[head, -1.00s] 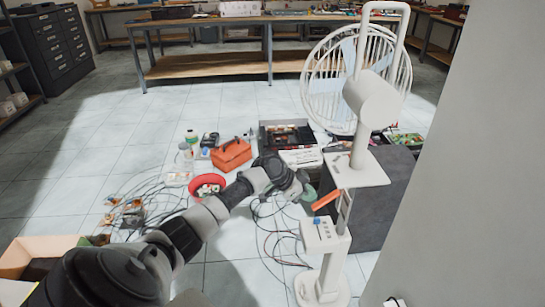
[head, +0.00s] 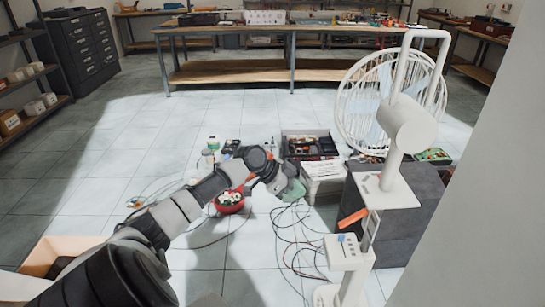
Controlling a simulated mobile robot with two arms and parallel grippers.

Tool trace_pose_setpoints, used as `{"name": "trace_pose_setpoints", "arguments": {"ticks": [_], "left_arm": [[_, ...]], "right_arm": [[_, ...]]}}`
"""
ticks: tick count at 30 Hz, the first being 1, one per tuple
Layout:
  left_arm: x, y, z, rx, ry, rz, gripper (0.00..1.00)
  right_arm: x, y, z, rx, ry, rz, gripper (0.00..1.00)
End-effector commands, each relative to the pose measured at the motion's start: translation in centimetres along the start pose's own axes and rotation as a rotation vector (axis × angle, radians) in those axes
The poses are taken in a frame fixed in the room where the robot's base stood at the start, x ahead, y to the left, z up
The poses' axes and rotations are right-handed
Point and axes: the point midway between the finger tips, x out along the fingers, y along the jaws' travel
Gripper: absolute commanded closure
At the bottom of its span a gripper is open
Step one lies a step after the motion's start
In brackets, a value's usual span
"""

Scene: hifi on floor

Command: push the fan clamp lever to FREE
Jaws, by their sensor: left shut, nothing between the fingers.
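The white fan (head: 404,123) stands at the right, its round wire cage tilted behind a white post and handle. An orange lever (head: 352,218) sticks out to the left of the post, below a flat white plate, its left end lower than its right. Any FREE marking is too small to read. My left gripper (head: 294,190), with greenish fingers, is shut and empty. It is up and left of the lever, with a clear gap between them in the picture. My right gripper is not in view.
A white control box (head: 346,250) with a blue switch is below the lever. A dark grey block (head: 405,235) stands behind the post. A grey wall or panel (head: 480,200) closes the right side.

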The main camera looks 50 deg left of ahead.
Motion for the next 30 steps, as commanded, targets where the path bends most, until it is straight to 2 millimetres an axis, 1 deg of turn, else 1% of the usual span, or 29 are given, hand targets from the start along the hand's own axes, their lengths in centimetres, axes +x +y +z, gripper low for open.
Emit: {"name": "trace_pose_setpoints", "arguments": {"ticks": [1,6,9,12,18,30], "left_arm": [[-1.4,0.0,0.4,0.000,-0.006,-0.002,1.00],[-4.8,0.0,0.7,0.001,-0.005,-0.001,1.00],[-6.3,0.0,0.9,0.000,-0.003,0.000,1.00],[-7.2,0.0,1.0,0.000,-0.002,0.000,1.00],[-7.8,0.0,1.0,0.001,0.000,0.000,1.00],[-7.7,0.0,1.0,0.000,0.000,0.000,1.00]], "right_arm": [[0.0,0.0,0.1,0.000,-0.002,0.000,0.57],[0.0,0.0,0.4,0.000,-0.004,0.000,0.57],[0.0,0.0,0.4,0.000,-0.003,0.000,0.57],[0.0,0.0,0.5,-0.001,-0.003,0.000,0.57],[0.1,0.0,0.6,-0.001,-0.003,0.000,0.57],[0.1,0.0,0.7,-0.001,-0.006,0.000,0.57]]}}
